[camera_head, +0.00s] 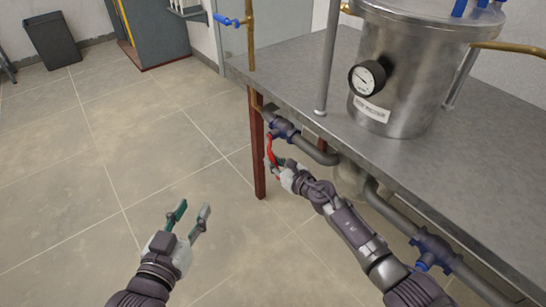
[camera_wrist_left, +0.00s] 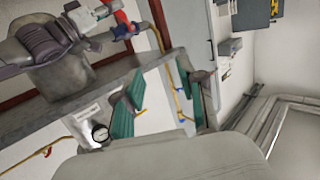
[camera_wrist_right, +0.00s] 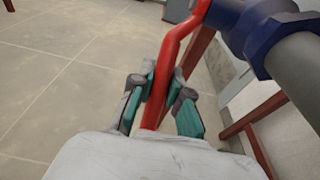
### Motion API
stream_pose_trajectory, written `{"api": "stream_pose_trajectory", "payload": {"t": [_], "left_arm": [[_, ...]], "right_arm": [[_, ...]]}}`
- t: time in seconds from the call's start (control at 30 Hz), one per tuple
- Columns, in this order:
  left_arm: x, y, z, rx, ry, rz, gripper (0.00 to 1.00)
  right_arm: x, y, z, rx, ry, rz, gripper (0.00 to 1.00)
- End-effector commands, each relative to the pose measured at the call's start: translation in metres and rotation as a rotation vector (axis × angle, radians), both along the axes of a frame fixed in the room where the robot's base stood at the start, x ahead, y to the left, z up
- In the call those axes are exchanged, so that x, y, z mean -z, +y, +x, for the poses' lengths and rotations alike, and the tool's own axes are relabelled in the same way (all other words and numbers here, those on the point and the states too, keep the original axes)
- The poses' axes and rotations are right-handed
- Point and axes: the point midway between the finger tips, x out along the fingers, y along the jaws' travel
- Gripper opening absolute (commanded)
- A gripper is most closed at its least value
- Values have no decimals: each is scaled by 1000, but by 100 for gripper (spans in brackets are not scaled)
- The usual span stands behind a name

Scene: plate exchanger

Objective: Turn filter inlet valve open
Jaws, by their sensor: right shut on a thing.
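The filter inlet valve is a blue valve body (camera_head: 284,128) on a grey pipe under the table's front edge, with a red lever handle (camera_head: 270,150) hanging down from it. In the right wrist view the red handle (camera_wrist_right: 178,60) runs down between the fingers and the blue body (camera_wrist_right: 262,25) is at upper right. My right gripper (camera_head: 279,166) is shut on the red handle. In the right wrist view its teal fingers (camera_wrist_right: 160,100) sit on both sides of the handle. My left gripper (camera_head: 191,215) is open and empty over the floor; its spread fingers also show in the left wrist view (camera_wrist_left: 165,98).
A steel tank with a gauge (camera_head: 367,78) stands on the metal table (camera_head: 470,130). A second blue valve (camera_head: 433,248) sits on the lower pipe at right. A red-brown table leg (camera_head: 257,150) stands close by my right gripper.

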Motion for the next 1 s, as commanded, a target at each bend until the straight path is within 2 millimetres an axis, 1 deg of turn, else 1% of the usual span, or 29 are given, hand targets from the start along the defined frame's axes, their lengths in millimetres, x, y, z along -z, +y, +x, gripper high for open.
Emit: {"api": "stream_pose_trajectory", "payload": {"t": [0.1,0.2,0.3,0.5,0.87,0.9,0.97,1.0], "left_arm": [[22,6,-9,-10,147,36,40],[38,11,-17,-16,242,59,40],[49,14,-24,-19,309,74,40],[60,17,-31,-24,372,89,40],[61,18,-32,-25,378,91,40],[61,18,-32,-25,378,91,40],[61,18,-32,-25,378,91,40],[61,18,-32,-25,378,91,40]], "right_arm": [[-2,-1,-1,1,11,-9,0],[-2,-2,-1,1,16,-13,0],[-2,-2,-1,1,20,-16,0],[-1,-2,-1,2,25,-19,0],[-1,-2,-1,2,26,-19,0],[-1,-2,-1,2,26,-19,20],[-1,-2,-1,2,25,-19,30],[-1,-2,-1,2,25,-19,36]]}}
